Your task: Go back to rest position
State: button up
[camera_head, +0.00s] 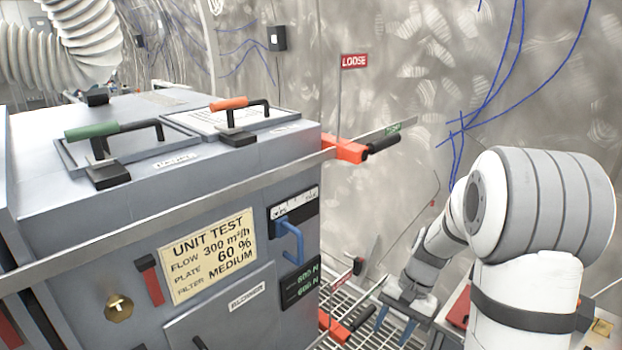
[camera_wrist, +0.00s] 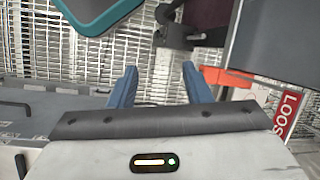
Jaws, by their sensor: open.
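My gripper (camera_head: 395,322) hangs low at the lower right of the head view, beside the grey test unit (camera_head: 130,225) and over the grated floor. In the wrist view its two blue fingers (camera_wrist: 157,90) stand apart with nothing between them, so it is open and empty. My white and grey arm fills the right of the head view, bent down toward the gripper.
The unit has green (camera_head: 92,130) and orange (camera_head: 229,103) handles on top and a blue handle (camera_head: 288,240) in front. A red clamp (camera_head: 350,149) with a LOOSE flag (camera_head: 354,61) juts from its right edge. Blue cables (camera_head: 500,75) hang along the metal wall.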

jog(key=s+a+r+n+t+h, duration=0.1)
jog(key=s+r+n+t+h, duration=0.1)
jog(key=s+r, duration=0.4)
jog(key=s+a+r+n+t+h, duration=0.1)
jog(key=s+r+n+t, duration=0.1)
jog(key=s+r, duration=0.4)
jog(key=shift+s+a+r+n+t+h, duration=0.35)
jog(key=shift+s+n, duration=0.45)
jog(key=shift+s, duration=0.8)
